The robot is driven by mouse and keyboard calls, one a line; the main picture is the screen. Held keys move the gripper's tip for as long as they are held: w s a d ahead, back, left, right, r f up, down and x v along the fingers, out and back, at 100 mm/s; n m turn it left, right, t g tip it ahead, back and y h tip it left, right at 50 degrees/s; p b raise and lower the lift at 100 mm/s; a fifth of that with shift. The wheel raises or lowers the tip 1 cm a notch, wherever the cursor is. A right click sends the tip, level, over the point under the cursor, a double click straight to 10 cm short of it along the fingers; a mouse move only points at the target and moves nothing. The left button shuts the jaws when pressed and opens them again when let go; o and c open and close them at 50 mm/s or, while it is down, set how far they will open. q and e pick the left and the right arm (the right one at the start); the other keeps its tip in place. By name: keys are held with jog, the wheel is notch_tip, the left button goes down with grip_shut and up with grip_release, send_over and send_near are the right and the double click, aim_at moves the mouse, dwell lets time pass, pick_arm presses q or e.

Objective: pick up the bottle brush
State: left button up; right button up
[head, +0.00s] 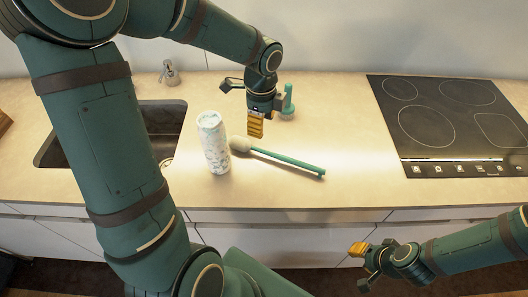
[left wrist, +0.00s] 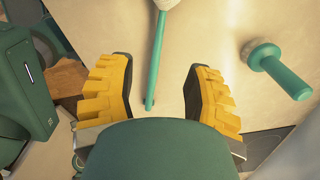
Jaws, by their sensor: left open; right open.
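The bottle brush (head: 290,161) lies on the counter, with a pale, thick head at its left end and a thin teal handle running right. My left gripper (head: 255,130) points down just behind the brush's head in the head view, open and empty. In the left wrist view the brush handle (left wrist: 154,62) shows between the two yellow fingers of the left gripper (left wrist: 162,88), touching neither; its pale head is cut off at the top edge. My right gripper (head: 357,258) is open and empty, in front of the counter at lower right.
A patterned paper roll (head: 213,143) stands just left of the brush's head. A short green scrub brush (head: 288,104) is behind my left gripper. A sink (head: 165,122) and soap dispenser (head: 170,73) are left, a black cooktop (head: 445,118) right. Counter right of the handle is clear.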

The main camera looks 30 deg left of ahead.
aim_at(261, 149)
pick_arm(q)
notch_tip(261, 149, down, 7)
jog(key=shift+r+b, duration=0.15)
jog(key=shift+b, duration=0.5)
notch_tip(261, 149, down, 5)
jog(key=shift+a+f+b, duration=0.1)
jog(key=shift+b, duration=0.6)
grip_shut()
